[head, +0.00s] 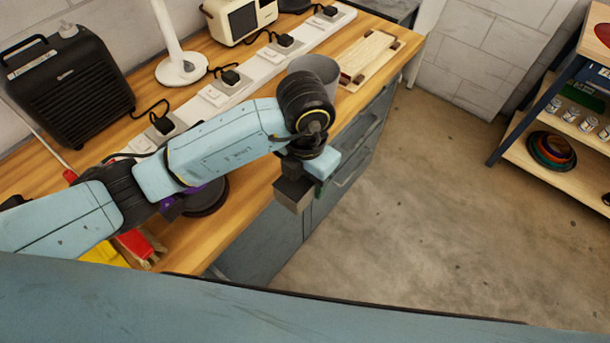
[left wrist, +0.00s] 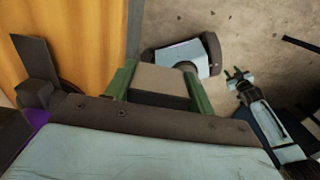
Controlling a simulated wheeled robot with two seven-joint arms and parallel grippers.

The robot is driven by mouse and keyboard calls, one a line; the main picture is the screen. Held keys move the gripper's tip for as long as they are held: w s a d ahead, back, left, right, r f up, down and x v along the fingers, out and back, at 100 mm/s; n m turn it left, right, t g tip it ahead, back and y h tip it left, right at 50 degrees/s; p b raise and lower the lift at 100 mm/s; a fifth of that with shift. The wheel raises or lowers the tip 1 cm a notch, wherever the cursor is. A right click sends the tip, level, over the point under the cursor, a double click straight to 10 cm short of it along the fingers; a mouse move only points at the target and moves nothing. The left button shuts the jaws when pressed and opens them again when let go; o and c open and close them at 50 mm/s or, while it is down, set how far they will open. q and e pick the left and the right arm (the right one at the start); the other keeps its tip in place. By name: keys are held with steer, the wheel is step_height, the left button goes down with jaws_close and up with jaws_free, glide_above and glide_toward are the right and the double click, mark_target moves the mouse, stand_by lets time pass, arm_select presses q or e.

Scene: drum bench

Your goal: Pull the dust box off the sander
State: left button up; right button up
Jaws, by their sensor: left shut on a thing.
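My left gripper (head: 308,176) reaches over the bench's front edge. It is shut on a small grey-brown box (head: 292,194), which appears to be the dust box. In the left wrist view the box (left wrist: 160,82) sits between the two green fingers. The box is clear of the bench, over the drawers and floor side. A purple part (head: 171,208) beside a dark round disc (head: 208,199) shows on the bench, partly behind my left arm; I cannot tell for certain that this is the sander. My right gripper (left wrist: 240,77) seems to show small in the left wrist view; its jaws are unclear.
The wooden bench (head: 232,222) holds a black amplifier-like box (head: 68,85), a white power strip (head: 262,68) with several plugs, a lamp stand (head: 181,69), a grey cup (head: 315,70) and a wooden tray (head: 368,60). Red and yellow items lie near front left. The floor is open.

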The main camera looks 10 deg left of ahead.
arm_select(q)
steer(key=shift+r+p, duration=1.5)
steer(key=shift+r, duration=0.6)
